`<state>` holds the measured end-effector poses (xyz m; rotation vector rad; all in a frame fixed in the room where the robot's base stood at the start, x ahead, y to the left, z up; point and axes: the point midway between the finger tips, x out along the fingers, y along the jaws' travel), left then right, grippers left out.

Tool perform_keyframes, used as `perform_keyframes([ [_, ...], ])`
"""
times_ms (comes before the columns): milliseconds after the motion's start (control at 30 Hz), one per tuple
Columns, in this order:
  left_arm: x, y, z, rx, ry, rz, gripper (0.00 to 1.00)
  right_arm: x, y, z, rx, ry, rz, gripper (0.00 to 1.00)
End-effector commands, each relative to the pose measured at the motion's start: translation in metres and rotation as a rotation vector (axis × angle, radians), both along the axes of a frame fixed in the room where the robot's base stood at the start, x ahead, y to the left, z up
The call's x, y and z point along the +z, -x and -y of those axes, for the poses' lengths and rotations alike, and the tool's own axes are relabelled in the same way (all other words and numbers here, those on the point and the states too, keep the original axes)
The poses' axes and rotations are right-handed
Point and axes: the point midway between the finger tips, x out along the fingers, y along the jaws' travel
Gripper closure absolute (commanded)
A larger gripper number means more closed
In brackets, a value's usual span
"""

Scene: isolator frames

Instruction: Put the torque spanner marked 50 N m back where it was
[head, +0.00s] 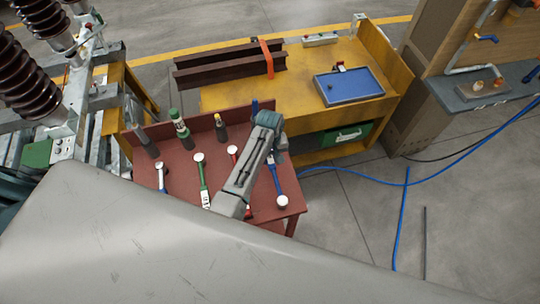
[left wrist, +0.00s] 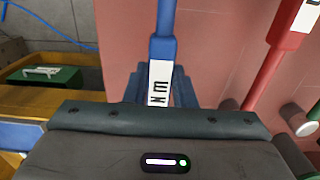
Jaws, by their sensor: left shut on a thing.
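My left gripper (head: 277,150) is over the right part of a red-brown table (head: 262,212). It is shut on a blue spanner (head: 275,184) with a round white end. In the left wrist view the blue spanner (left wrist: 163,48) runs up out of the picture from between the fingers (left wrist: 157,92). Its white label is partly hidden by the gripper body, and I cannot read its number. I cannot tell whether it touches the table. A red spanner (head: 233,153), a green spanner (head: 202,178) and another blue spanner (head: 160,175) lie to its left. My right gripper is not in view.
Several handled tools stand along the table's back, among them a green and white one (head: 180,128) and a yellow-topped one (head: 220,127). A yellow bench (head: 300,60) with a blue tray (head: 348,86) stands behind. A blue hose (head: 403,215) lies on the floor at right.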

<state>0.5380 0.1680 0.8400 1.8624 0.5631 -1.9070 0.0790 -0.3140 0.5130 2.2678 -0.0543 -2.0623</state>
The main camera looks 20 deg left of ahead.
Motion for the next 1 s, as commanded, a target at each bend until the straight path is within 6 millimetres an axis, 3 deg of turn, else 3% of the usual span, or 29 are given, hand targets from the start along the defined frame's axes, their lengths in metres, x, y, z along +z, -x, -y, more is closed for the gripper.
perform_keyframes([
  [233, -0.001, -0.001, 0.000, 0.000, 0.000, 0.001, 1.00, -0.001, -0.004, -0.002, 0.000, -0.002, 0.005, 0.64],
  [267, -0.002, 0.000, 0.000, 0.000, 0.000, 0.000, 0.71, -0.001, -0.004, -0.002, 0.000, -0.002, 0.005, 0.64],
  [333, -0.001, 0.000, 0.000, 0.000, 0.000, 0.000, 0.57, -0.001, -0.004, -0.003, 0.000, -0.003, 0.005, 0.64],
  [367, -0.001, 0.000, 0.000, 0.000, 0.000, 0.000, 0.55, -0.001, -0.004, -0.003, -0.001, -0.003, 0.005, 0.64],
  [767, 0.007, -0.001, 0.000, 0.001, 0.001, 0.003, 0.55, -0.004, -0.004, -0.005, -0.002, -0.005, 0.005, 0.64],
  [1000, 0.049, -0.002, -0.001, 0.002, 0.001, 0.007, 0.55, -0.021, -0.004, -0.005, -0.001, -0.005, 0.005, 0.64],
])
